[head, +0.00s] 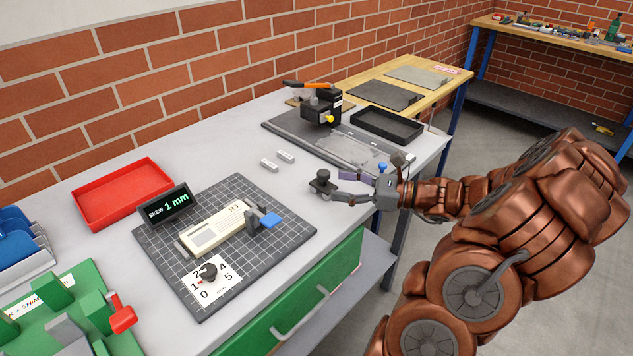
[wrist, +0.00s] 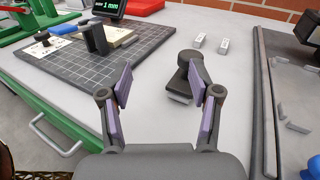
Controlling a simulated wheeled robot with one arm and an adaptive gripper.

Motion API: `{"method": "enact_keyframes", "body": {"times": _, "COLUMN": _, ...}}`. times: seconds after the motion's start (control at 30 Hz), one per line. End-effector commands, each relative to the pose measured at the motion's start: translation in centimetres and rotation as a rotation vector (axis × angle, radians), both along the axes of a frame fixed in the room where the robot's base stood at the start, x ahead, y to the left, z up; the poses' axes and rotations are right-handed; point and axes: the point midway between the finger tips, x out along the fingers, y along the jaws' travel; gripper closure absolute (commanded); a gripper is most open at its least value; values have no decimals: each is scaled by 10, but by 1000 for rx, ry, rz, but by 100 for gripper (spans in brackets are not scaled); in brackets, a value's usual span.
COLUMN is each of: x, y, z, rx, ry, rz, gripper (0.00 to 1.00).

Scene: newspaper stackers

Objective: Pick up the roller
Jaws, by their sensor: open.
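A dark grey piece with a round knob, which looks like the roller (head: 322,181), stands on the grey bench near its front edge. In the wrist view the roller (wrist: 187,72) lies just beyond the fingers, close to the right finger and partly hidden by it. My gripper (head: 341,184) is open and empty, low over the bench right beside the roller. In the wrist view my gripper (wrist: 160,85) shows its two purple pads spread wide, with bare bench between them.
A gridded mat (head: 291,233) with a clamp and dial lies to the left. Two small light blocks (head: 269,165) lie behind the roller. A dark plate (head: 281,125) with a black device (head: 321,108) is farther back. A red tray (head: 122,193) stands at left.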

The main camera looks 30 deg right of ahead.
Motion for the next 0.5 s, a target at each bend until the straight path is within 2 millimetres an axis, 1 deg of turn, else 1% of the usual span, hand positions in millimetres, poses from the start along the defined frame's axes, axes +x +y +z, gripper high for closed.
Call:
{"method": "enact_keyframes", "body": {"times": 0.03, "x": -2, "y": -13, "z": -4, "rx": 24, "ry": 0, "rz": -35, "gripper": 37}}
{"method": "enact_keyframes", "body": {"times": 0.1, "x": -3, "y": -24, "z": -5, "rx": 49, "ry": -1, "rz": -68, "gripper": 37}}
{"method": "enact_keyframes", "body": {"times": 0.17, "x": -2, "y": -29, "z": -5, "rx": 60, "ry": -1, "rz": -83, "gripper": 37}}
{"method": "enact_keyframes", "body": {"times": 0.27, "x": 2, "y": -29, "z": -5, "rx": 67, "ry": -1, "rz": -90, "gripper": 37}}
{"method": "enact_keyframes", "body": {"times": 0.5, "x": 19, "y": -16, "z": -5, "rx": 66, "ry": -2, "rz": -87, "gripper": 37}}
